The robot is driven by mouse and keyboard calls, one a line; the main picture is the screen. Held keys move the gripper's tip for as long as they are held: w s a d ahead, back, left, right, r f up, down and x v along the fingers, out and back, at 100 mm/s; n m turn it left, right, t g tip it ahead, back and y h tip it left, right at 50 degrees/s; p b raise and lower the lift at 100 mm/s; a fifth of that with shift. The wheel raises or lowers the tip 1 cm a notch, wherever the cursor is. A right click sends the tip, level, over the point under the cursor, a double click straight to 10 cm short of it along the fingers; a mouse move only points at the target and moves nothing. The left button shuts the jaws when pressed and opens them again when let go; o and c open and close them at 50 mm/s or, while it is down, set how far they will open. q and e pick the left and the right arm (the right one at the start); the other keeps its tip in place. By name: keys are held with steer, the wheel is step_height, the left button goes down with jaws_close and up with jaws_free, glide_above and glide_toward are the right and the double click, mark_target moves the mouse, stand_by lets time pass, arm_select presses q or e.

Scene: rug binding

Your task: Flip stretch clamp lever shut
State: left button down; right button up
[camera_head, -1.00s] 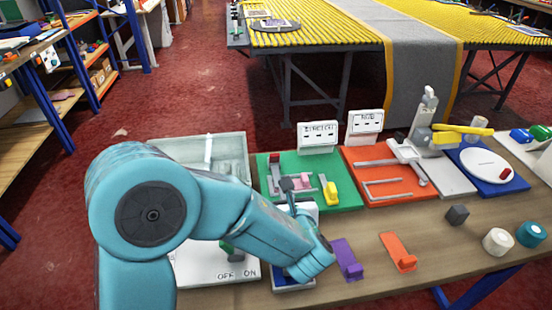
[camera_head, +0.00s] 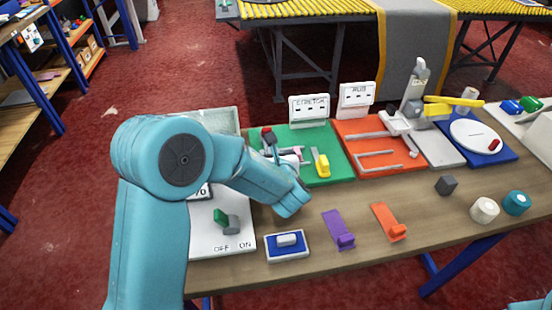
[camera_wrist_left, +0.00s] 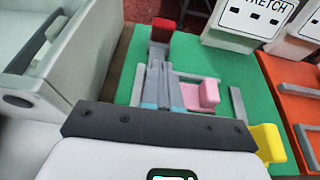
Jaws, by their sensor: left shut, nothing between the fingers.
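The green stretch board (camera_head: 333,144) lies on the bench with a white STRETCH sign (camera_head: 309,109) behind it. The clamp lever's red knob (camera_head: 267,134) is at the board's left; in the left wrist view the red knob (camera_wrist_left: 162,29) stands just beyond my fingertips. A pink block (camera_wrist_left: 201,95) sits right of the fingers, and a yellow block (camera_wrist_left: 268,143) is farther right. My left gripper (camera_head: 272,150) is shut and empty, over the board's left part, close to the lever. Whether it touches the lever I cannot tell. My right gripper is out of view.
The orange RUG board (camera_head: 372,160) lies to the right. In front are a blue-and-white switch box (camera_head: 288,246), a purple piece (camera_head: 338,229) and an orange piece (camera_head: 388,222). A white OFF/ON panel (camera_head: 225,248) is at left.

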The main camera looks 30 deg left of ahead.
arm_select(q)
steer(key=shift+w+a+r+p, duration=0.6)
steer(key=shift+w+a, duration=0.25)
steer(key=shift+w, duration=0.2)
steer(key=shift+w+a+r, duration=0.2)
steer(key=shift+w+a, duration=0.1)
steer(key=shift+w, duration=0.15)
steer(key=shift+r, duration=0.1)
